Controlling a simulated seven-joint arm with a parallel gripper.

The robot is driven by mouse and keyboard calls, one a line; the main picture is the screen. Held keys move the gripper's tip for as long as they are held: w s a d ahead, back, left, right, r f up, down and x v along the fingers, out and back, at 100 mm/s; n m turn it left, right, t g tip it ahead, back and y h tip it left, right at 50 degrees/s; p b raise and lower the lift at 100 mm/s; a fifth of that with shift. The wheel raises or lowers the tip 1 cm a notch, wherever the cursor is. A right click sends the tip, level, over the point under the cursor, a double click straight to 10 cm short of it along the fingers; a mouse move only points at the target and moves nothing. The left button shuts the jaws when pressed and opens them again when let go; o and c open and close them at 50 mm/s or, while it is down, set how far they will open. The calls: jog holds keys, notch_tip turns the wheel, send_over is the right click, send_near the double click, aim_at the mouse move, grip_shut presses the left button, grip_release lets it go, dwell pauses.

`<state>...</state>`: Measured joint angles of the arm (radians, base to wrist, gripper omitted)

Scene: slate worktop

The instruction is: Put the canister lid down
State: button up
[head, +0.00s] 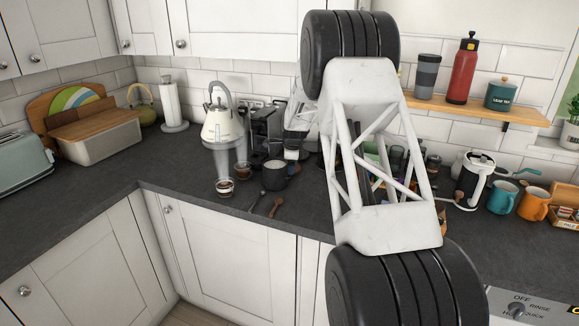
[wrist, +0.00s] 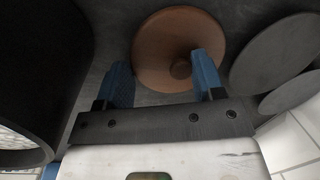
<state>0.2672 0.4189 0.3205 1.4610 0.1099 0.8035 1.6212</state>
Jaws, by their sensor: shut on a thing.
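The canister lid (wrist: 160,38) is a round brown disc with a small darker knob. In the wrist view it lies beyond the fingers, its knob side facing the camera. My gripper (wrist: 162,64) has two blue fingers and is shut on the lid, the knob sitting between them, nearer the right finger. Dark grey surface shows around the lid; I cannot tell whether the lid touches it. In the head view my arm covers much of the middle, and I cannot make out the lid or fingertips clearly there.
Two grey discs (wrist: 272,52) lie right of the lid, and a large black round thing (wrist: 40,60) is at left.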

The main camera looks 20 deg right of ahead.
jog(key=shift+f, duration=0.15)
jog(key=o, duration=0.9)
jog(key=r, duration=0.4)
jog(key=s+r, duration=0.1)
jog(key=r, duration=0.3)
jog(key=s+r, duration=0.1)
jog(key=r, duration=0.3)
jog(key=shift+d, duration=0.25)
jog(key=shift+r, duration=0.1)
dwell(0.3)
